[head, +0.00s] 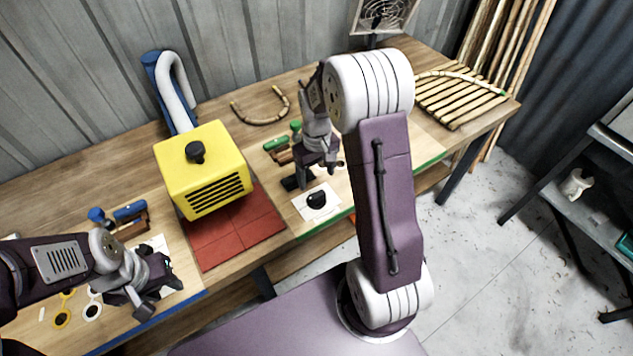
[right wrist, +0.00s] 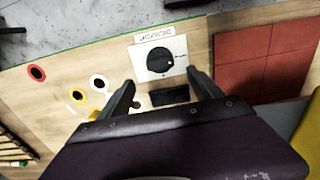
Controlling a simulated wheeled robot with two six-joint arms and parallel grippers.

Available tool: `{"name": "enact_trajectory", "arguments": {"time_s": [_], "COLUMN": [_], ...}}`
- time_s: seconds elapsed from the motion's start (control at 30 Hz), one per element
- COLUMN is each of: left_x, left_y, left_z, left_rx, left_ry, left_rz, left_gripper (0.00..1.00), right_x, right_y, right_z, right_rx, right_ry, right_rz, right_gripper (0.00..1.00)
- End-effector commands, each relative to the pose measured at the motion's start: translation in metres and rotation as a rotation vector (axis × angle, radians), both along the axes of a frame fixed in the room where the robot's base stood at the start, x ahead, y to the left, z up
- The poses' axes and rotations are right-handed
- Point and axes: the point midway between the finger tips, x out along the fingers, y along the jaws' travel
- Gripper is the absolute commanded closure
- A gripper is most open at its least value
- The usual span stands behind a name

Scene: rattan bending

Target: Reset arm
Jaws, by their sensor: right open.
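My right gripper (head: 314,178) hangs over the workbench near its green front edge, below my raised right arm. In the right wrist view its two fingers (right wrist: 160,80) stand apart with nothing between them. Just beyond the fingertips is a white panel (right wrist: 148,69) with a black round knob (right wrist: 160,53). The knob also shows in the head view (head: 316,200). My left gripper (head: 162,298) is at the lower left, above the bench by its blue front edge, with its fingers apart and empty.
A curved rattan piece (head: 262,121) lies behind. Green-handled (head: 275,144) and blue-handled tools (head: 130,211) lie near the grippers. A slatted wooden rack (head: 452,100) is at the right.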

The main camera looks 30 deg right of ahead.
Motion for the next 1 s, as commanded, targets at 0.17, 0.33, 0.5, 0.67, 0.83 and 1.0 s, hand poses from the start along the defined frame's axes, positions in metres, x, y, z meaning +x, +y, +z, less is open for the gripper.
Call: {"name": "enact_trajectory", "arguments": {"time_s": [0.17,0.33,0.5,0.67,0.83,1.0], "left_x": [0.0,0.0,0.0,0.0,0.0,0.0], "left_y": [0.0,0.0,0.0,0.0,0.0,0.0], "left_z": [0.0,0.0,0.0,0.0,0.0,0.0], "left_rx": [0.0,0.0,0.0,0.0,0.0,0.0], "left_ry": [0.0,0.0,0.0,0.0,0.0,0.0], "left_rz": [0.0,0.0,0.0,0.0,0.0,0.0], "left_gripper": [0.64,0.64,0.64,0.64,0.64,0.64], "right_x": [0.0,0.0,0.002,-0.017,-0.091,-0.137], "right_y": [0.0,0.0,0.004,0.04,0.073,0.076], "right_z": [0.001,0.001,0.003,0.041,0.041,0.019], "right_rx": [0.0,0.0,-0.001,-0.006,0.01,0.02], "right_ry": [0.0,0.0,-0.007,-0.074,-0.098,-0.08], "right_rz": [0.0,0.0,0.013,0.099,0.066,-0.073], "right_gripper": [0.25,0.25,0.25,0.25,0.25,0.25]}}
